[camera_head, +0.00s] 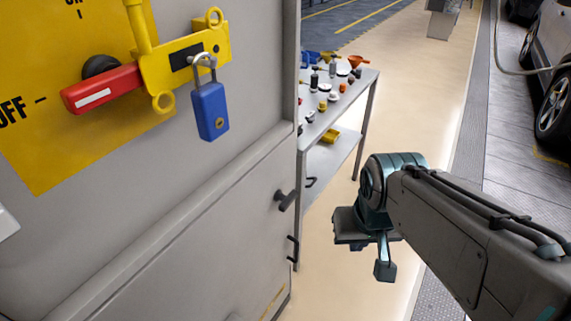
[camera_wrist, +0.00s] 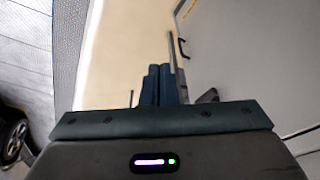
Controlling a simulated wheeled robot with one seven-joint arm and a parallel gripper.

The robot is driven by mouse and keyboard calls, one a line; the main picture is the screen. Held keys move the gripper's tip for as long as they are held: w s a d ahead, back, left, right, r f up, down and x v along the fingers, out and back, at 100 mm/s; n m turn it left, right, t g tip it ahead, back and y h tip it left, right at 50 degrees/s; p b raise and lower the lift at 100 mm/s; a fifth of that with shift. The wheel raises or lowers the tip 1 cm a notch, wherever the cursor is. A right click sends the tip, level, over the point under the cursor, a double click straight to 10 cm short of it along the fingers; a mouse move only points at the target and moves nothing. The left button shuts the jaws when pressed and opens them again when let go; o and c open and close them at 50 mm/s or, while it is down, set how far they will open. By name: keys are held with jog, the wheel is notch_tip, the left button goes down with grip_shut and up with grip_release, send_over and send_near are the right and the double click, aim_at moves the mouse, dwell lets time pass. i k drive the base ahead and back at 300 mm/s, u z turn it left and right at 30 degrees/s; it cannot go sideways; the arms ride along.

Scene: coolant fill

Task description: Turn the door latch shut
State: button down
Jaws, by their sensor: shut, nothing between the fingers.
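The door latch (camera_head: 286,200) is a small dark grey lever near the right edge of the grey cabinet door (camera_head: 215,230) in the head view. It sticks out from the door and slants. I cannot tell from these frames whether it is turned shut. My gripper (camera_head: 384,269) is to the right of the latch, apart from it, over open floor. In the wrist view its fingers (camera_wrist: 160,85) are together and empty. A grey piece to the right of the fingers is too unclear to name.
A red lockout handle (camera_head: 103,88) with a blue padlock (camera_head: 210,110) is above the door. A dark pull handle (camera_head: 293,250) is below the latch. A metal cart (camera_head: 345,105) with small items stands behind the cabinet. A car (camera_head: 550,95) is at the right.

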aim_at(287, 201)
jog(key=k, duration=1.3)
jog(key=u, duration=0.7)
jog(key=i, duration=1)
jog(key=z, duration=0.5)
jog(key=i, duration=0.45)
jog(key=z, duration=0.65)
